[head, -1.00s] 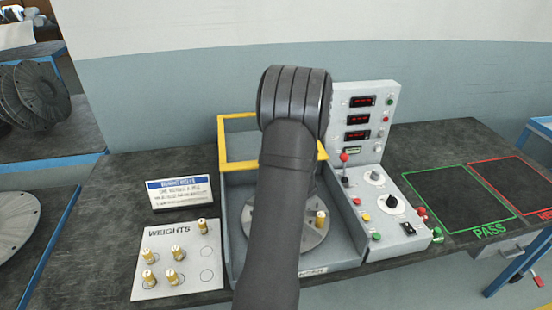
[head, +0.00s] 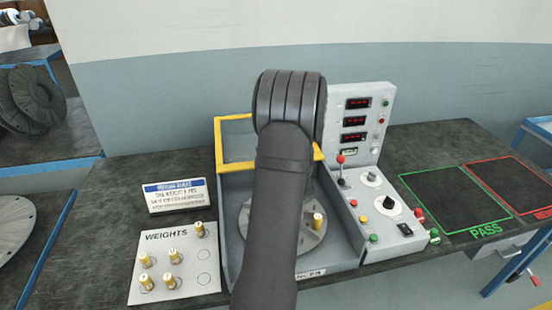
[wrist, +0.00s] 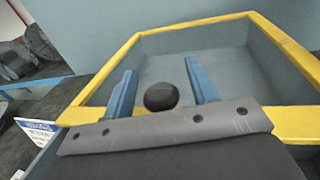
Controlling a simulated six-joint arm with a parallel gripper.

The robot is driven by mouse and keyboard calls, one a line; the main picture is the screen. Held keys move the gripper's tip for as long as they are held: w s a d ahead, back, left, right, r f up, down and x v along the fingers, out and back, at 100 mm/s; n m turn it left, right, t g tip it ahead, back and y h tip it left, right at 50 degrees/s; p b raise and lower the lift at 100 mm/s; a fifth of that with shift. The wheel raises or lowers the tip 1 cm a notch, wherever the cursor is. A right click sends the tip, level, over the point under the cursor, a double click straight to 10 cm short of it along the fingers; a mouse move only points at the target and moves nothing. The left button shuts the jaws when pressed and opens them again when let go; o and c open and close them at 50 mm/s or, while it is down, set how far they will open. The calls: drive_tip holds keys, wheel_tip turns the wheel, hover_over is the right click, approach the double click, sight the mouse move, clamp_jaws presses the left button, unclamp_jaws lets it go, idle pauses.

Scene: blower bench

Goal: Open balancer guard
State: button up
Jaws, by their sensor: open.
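The balancer (head: 344,252) is a grey open-fronted box with a round disc (head: 308,233) inside. Its guard (head: 218,145) is a yellow-edged frame at the back of the box. In the wrist view the yellow frame (wrist: 190,24) spans the picture around a pale panel. My gripper (wrist: 160,68) has two blue fingers set apart, with a dark round knob (wrist: 161,96) showing between them. In the head view my arm hides the gripper and the middle of the guard.
A control panel (head: 383,105) with red displays and a red-tipped lever (head: 341,160) stands right of the balancer. A weights board (head: 180,288) with several brass weights and a small sign (head: 176,196) lie left. Green PASS (head: 437,204) and red-outlined areas at right are empty.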

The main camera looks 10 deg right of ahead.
drive_tip(key=v, duration=1.7)
drive_tip(key=x, duration=1.7)
drive_tip(key=shift+w, duration=0.2)
drive_tip(key=shift+s, duration=0.1)
drive_tip(key=v, duration=1.7)
drive_tip(key=x, duration=1.7)
drive_tip(key=shift+a, duration=0.1)
drive_tip(key=s+a+v, duration=0.1)
drive_tip(key=a+v, duration=0.2)
drive_tip(key=v, duration=1.4)
drive_tip(key=a+v, duration=0.4)
drive_tip(key=v, duration=1.2)
drive_tip(key=shift+s, duration=0.7)
